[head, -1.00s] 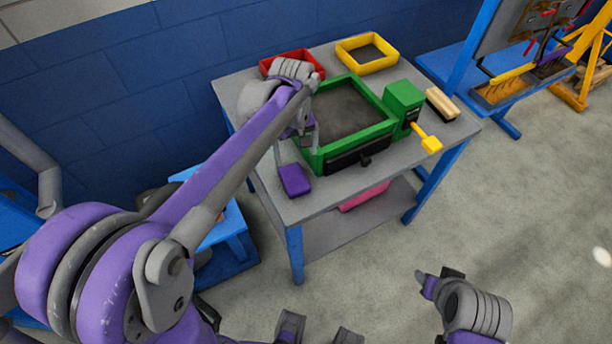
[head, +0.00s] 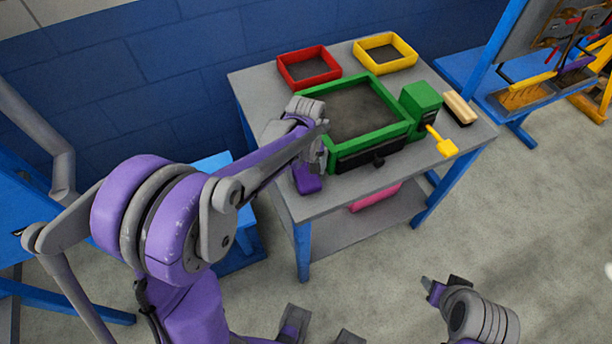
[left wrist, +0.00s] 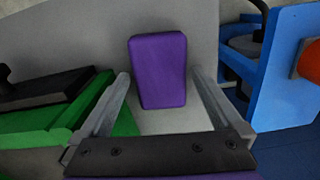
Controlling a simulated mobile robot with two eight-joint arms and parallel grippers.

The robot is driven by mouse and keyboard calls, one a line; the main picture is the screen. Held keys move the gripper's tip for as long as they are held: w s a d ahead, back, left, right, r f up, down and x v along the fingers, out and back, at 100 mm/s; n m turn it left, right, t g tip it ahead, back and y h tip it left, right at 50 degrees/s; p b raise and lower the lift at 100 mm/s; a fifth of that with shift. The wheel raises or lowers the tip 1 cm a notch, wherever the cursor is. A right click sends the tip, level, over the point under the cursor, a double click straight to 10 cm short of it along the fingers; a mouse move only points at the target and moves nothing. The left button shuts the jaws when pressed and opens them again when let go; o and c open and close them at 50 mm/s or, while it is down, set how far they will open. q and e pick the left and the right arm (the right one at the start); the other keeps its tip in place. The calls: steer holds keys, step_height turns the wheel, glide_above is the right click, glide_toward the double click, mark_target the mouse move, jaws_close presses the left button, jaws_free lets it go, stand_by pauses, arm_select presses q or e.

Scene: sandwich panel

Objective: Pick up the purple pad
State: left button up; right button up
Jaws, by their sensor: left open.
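The purple pad (head: 307,180) lies on the grey table near its front left edge, beside the green frame. In the head view my left gripper (head: 312,160) is right at the pad and hides part of it. In the left wrist view the pad (left wrist: 158,70) is upright in the picture, just ahead of the open fingers of my left gripper (left wrist: 165,100). The fingers stand apart on either side of it, and nothing is held. My right gripper (head: 437,285) is at the lower right of the head view, over the floor, away from the table.
The green frame (head: 345,155) with a black front piece stands close to the pad. A red tray (head: 309,82) and a yellow tray (head: 410,60) are at the back. A green box (head: 421,100) with a yellow handle and a brush (head: 459,108) are at the right.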

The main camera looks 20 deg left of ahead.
mark_target(306, 174)
arm_select(q)
steer(key=shift+c, duration=0.2)
steer(key=c, duration=1.2)
steer(key=shift+o, duration=0.2)
step_height(306, 174, up, 10)
steer(key=shift+p, duration=0.4)
